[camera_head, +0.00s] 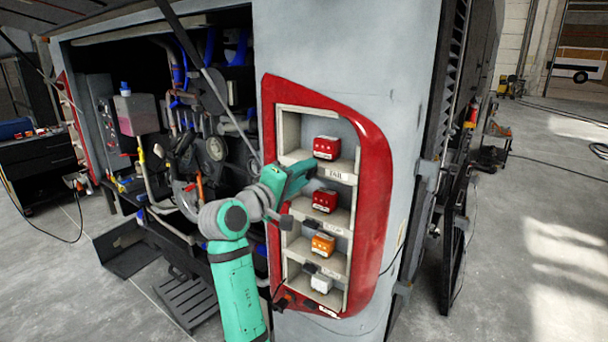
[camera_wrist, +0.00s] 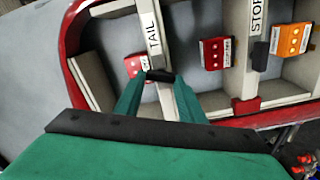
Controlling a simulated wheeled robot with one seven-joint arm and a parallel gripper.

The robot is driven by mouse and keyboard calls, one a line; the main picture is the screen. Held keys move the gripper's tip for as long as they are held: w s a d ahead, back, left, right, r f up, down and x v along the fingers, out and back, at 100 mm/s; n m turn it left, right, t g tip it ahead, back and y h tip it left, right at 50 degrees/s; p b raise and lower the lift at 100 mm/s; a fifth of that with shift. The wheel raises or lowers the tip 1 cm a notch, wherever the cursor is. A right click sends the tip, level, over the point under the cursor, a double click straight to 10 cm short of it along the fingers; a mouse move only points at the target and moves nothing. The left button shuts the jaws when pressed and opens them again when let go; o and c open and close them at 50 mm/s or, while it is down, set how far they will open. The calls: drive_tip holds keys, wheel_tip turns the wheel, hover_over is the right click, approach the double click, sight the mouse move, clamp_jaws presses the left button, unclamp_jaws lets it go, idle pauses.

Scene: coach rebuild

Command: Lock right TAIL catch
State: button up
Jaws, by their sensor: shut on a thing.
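My gripper (camera_head: 308,174) is at the left end of the TAIL shelf in the red-framed lamp housing (camera_head: 372,200). In the wrist view, the gripper's two green fingers (camera_wrist: 158,88) close around a small black catch (camera_wrist: 160,76) at the end of the TAIL label strip (camera_wrist: 153,35). The fingers hide part of the catch, and I cannot tell its exact angle. The red TAIL lamp block (camera_head: 326,147) sits in the top compartment above the TAIL label. It also shows in the wrist view (camera_wrist: 133,65), partly behind a finger.
Below are a second red block (camera_head: 324,201), an orange block (camera_head: 323,244) and a white block (camera_head: 321,284), each in its own compartment. Another black catch (camera_wrist: 260,56) stands by the STOP strip. The open engine bay (camera_head: 205,130) is left of the housing.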

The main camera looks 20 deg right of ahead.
drive_tip(key=shift+f+n, duration=0.15)
drive_tip(key=shift+n, duration=1.85)
drive_tip(key=shift+a, duration=0.1)
drive_tip(key=o, duration=1)
drive_tip(key=shift+o, duration=0.2)
drive_tip(key=v, duration=1)
drive_tip(key=shift+s+a, duration=0.3)
